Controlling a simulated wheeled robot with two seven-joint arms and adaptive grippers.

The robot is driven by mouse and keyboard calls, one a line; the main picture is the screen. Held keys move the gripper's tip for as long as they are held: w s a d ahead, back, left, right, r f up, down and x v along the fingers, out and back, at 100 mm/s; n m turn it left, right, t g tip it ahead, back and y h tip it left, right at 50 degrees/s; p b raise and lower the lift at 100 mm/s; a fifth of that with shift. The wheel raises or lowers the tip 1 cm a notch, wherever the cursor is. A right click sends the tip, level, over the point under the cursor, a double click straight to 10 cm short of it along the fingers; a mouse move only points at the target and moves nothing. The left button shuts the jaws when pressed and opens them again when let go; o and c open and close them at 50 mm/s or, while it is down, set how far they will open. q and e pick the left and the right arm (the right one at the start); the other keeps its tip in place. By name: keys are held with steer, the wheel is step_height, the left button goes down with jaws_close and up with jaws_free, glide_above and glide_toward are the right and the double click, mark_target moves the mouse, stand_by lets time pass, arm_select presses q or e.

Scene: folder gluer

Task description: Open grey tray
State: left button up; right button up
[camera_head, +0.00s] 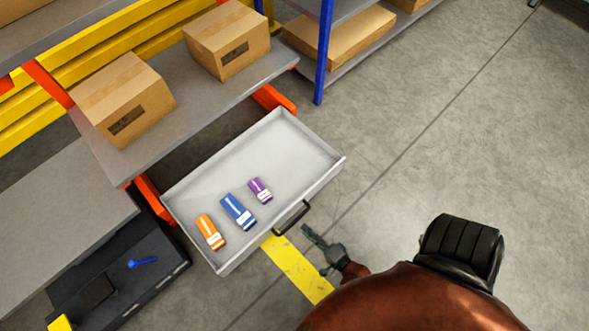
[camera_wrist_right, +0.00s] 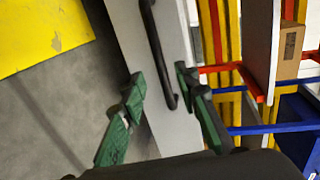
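The grey tray (camera_head: 300,150) is a drawer pulled out from under a grey shelf. An orange item (camera_head: 210,232), a blue item (camera_head: 238,212) and a purple item (camera_head: 260,190) lie in it. Its dark handle (camera_head: 291,217) is on the front face, and the handle (camera_wrist_right: 154,45) also shows in the right wrist view. My right gripper (camera_head: 314,249) is just in front of the handle, apart from it in the head view. In the wrist view its green fingers (camera_wrist_right: 158,78) are spread, with the handle's lower end between them. My left gripper is not in view.
Cardboard boxes (camera_head: 122,100) (camera_head: 228,40) stand on the grey shelf (camera_head: 185,105) above the tray. A dark tray (camera_head: 110,300) with a blue object (camera_head: 143,263) is at lower left. A blue post (camera_head: 323,50) stands behind. The floor to the right is clear.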

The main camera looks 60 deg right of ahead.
mark_target(296, 220)
steer(key=b+x, duration=0.3)
steer(key=x, duration=0.4)
steer(key=shift+w+d+f, duration=0.1)
steer(key=shift+w+d, duration=0.15)
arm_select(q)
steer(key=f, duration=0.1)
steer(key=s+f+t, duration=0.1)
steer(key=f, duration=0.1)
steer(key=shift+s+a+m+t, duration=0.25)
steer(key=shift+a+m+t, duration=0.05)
arm_select(e)
steer(key=shift+c, duration=0.6)
jaws_close()
